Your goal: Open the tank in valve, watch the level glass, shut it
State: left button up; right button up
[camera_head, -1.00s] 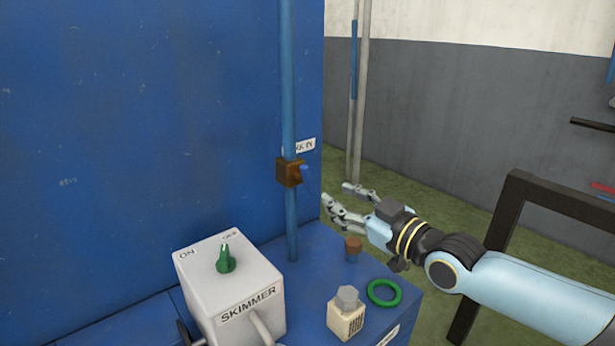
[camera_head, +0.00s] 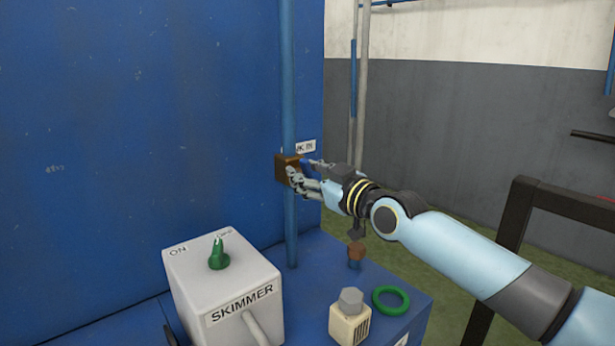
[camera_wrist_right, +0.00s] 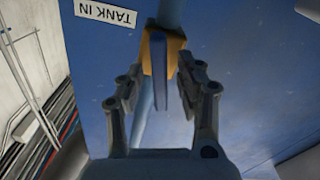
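The tank in valve is a brass-brown body (camera_head: 286,169) on a vertical blue pipe (camera_head: 289,75), beside a white label (camera_head: 306,146). In the right wrist view the label (camera_wrist_right: 104,13) reads TANK IN, upside down. There the valve body (camera_wrist_right: 163,52) is yellow, with a flat blue handle (camera_wrist_right: 160,72) pointing towards the camera. My right gripper (camera_head: 305,180) is at the valve. In the wrist view its fingers (camera_wrist_right: 158,82) are open on either side of the handle, with gaps visible. My left gripper is not in view. I cannot identify the level glass for certain.
A grey SKIMMER box (camera_head: 222,290) with a green knob (camera_head: 218,255) stands in front of the blue wall (camera_head: 140,120). Below my right arm are a brown-capped stub (camera_head: 356,252), a green ring (camera_head: 390,300) and a grey-topped block (camera_head: 349,318). A dark frame (camera_head: 520,215) stands at right.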

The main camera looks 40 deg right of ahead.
grip_shut()
jog(key=shift+d+m, duration=0.1)
jog(key=shift+m, duration=1.7)
grip_release()
jog(key=shift+r, duration=0.1)
notch_tip(320, 180, up, 10)
jog(key=shift+f, duration=0.1)
